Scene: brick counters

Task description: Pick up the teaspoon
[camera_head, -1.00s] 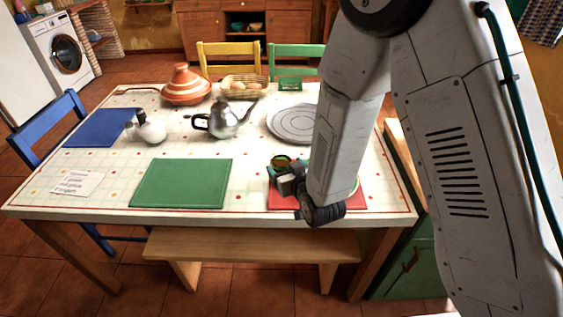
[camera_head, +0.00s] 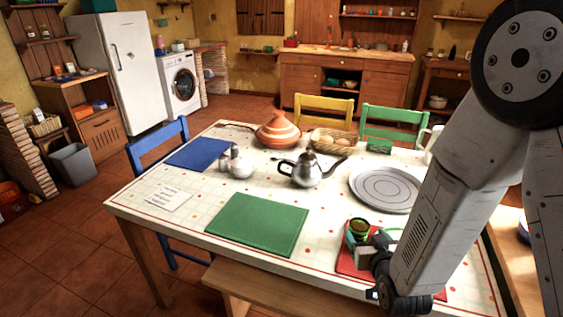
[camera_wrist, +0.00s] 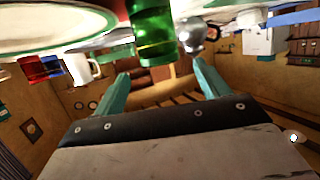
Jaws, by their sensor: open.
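I cannot make out a teaspoon for certain in either view. My gripper (camera_head: 362,238) is low over the red placemat (camera_head: 348,266) at the table's near right corner. In the wrist view my gripper (camera_wrist: 160,70) has its two teal fingers wide apart with nothing held. A green glass (camera_wrist: 152,32) shows ahead of the gap between them; the glass (camera_head: 358,227) is beside the fingers in the head view. A white plate with a green rim (camera_wrist: 45,30) fills the wrist view's upper left. My arm hides much of the red placemat.
The table holds a green placemat (camera_head: 257,224), a silver teapot (camera_head: 308,172), a grey round plate (camera_head: 385,188), a tagine (camera_head: 277,130), an egg basket (camera_head: 333,138) and a white pot (camera_head: 237,164). A wooden bench (camera_head: 262,287) stands along the near edge.

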